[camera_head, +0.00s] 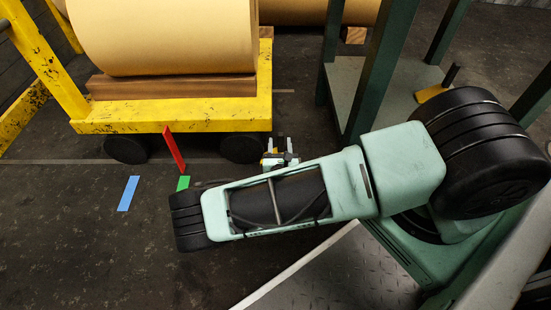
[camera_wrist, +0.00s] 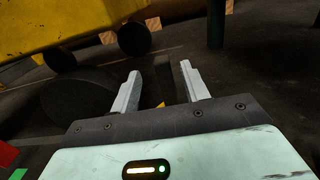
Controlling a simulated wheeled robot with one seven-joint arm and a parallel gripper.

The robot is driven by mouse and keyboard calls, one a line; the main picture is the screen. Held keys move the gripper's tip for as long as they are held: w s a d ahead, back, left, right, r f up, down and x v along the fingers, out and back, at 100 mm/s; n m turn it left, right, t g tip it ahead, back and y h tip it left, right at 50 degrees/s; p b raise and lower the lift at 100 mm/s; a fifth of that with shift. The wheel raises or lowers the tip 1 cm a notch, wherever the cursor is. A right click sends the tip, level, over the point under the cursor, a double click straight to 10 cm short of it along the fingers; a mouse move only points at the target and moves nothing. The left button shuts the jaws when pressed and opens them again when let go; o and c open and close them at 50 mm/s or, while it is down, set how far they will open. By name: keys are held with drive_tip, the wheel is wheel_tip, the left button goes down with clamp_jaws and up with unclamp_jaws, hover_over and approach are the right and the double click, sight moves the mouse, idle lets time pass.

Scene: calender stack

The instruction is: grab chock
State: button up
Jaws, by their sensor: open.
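My gripper (camera_head: 281,146) is open beside the yellow cart's right wheel, above the dark floor. In the wrist view its two pale fingers (camera_wrist: 160,88) stand wide apart with nothing gripped. A small yellow patch (camera_wrist: 161,104) shows between them, low near the finger bases; most of it is hidden, and I cannot tell if it is a chock. In the head view a yellow wedge-like piece (camera_head: 433,93) with a dark upright bar lies on the green rack's shelf, well right of my gripper. It may be a chock.
The yellow cart (camera_head: 170,116) carries a large tan roll (camera_head: 165,38) at the upper left. The green rack (camera_head: 352,100) stands right of my gripper.

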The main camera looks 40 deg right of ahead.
sight(281, 138)
drive_tip(key=b+x, duration=0.4)
drive_tip(key=x, duration=0.1)
drive_tip(key=shift+s+d+f, duration=0.15)
drive_tip(key=shift+s, duration=0.05)
drive_tip(key=shift+w+d+r, duration=0.25)
drive_tip(key=shift+w, duration=0.15)
clamp_jaws()
